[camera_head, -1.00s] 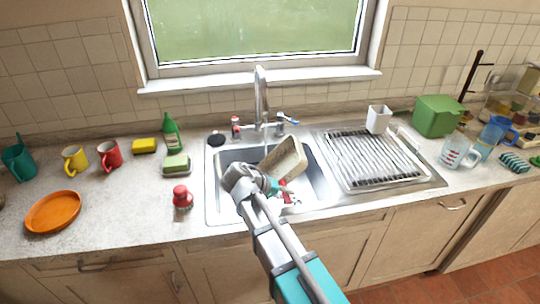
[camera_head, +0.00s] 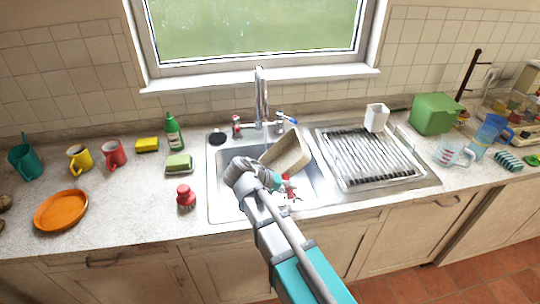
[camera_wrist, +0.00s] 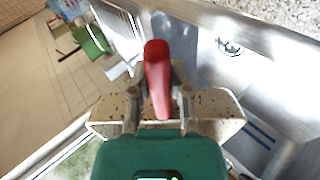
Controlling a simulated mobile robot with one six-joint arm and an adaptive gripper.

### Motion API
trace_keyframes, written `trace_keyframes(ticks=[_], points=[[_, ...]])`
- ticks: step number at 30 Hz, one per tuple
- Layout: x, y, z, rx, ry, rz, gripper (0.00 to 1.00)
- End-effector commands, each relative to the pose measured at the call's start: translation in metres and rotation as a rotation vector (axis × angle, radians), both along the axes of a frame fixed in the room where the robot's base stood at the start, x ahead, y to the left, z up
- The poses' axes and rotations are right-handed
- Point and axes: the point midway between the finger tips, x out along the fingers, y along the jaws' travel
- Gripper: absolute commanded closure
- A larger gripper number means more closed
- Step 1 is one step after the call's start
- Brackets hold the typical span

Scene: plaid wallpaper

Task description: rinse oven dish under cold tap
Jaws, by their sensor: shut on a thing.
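The oven dish (camera_head: 288,153) is pale, speckled and tilted over the sink basin (camera_head: 222,208), below and beside the tap (camera_head: 261,95). In the wrist view the dish (camera_wrist: 105,128) spans across behind my fingers. My gripper (camera_head: 283,187) is low over the sink at the dish's near, lower side. In the wrist view my gripper (camera_wrist: 158,85) is closed, with a red piece (camera_wrist: 157,70) between its fingers. I cannot tell how that piece joins the dish. The blue-marked tap lever (camera_head: 288,119) is right of the spout. I cannot clearly make out running water.
A ribbed draining rack (camera_head: 370,158) with a white cup (camera_head: 376,117) is right of the sink. A soap bottle (camera_head: 174,132), a sponge on a dish (camera_head: 179,163) and a red-topped brush (camera_head: 186,196) stand left.

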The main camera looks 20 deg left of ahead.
Motion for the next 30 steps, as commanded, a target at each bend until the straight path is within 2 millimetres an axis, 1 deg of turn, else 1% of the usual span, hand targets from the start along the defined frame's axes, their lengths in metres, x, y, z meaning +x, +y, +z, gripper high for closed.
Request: trace_keyframes(ticks=[6, 11, 30], points=[[-0.001, -0.001, 0.0, -0.001, -0.002, 0.0, 1.0], [-0.006, -0.006, 0.0, -0.001, -0.002, 0.0, 1.0], [-0.046, -0.038, 0.0, -0.001, -0.002, 0.0, 1.0]])
